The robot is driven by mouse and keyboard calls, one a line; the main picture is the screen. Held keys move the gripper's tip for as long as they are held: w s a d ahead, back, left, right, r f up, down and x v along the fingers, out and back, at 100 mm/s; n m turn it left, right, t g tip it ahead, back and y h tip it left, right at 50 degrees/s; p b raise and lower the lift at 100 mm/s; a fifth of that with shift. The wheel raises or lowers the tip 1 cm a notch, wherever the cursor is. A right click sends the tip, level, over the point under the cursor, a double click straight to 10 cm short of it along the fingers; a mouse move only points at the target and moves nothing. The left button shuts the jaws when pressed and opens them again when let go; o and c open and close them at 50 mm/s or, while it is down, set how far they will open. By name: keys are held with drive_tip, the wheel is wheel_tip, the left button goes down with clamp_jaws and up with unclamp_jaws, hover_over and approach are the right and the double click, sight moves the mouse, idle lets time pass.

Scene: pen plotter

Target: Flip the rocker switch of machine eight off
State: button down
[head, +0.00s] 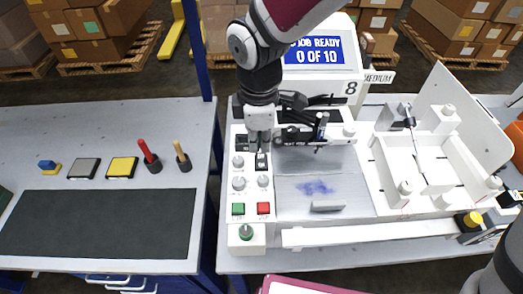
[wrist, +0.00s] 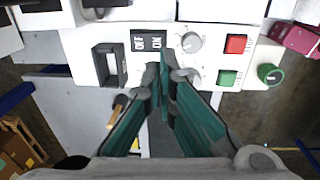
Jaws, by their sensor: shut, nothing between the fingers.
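Machine eight carries a label "8" and a blue display (head: 315,50) reading "JOB READY 0 OF 10". Its black rocker switch (wrist: 149,41), marked OFF and ON, sits on the white control panel; in the head view the rocker (head: 262,162) is small and its tilt cannot be told. My gripper (wrist: 165,68) is shut and empty, with its green-padded fingers just beside the ON end of the rocker. Whether they touch it cannot be told. In the head view my gripper (head: 262,138) reaches down over the panel's far end.
Knobs (wrist: 191,42) sit close beside the rocker, with a red button (wrist: 236,44), a green button (wrist: 227,77) and a green-topped knob (wrist: 270,74) further along. A black socket-like fitting (wrist: 109,65) lies on the other side. A blue post (head: 197,50) stands left of the machine.

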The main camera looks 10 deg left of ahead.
wheel_tip(320, 180, up, 6)
drive_tip(key=shift+s+d+r, duration=0.15)
drive_tip(key=shift+s+r, duration=0.1)
drive_tip(key=shift+s, duration=0.05)
idle(0.3)
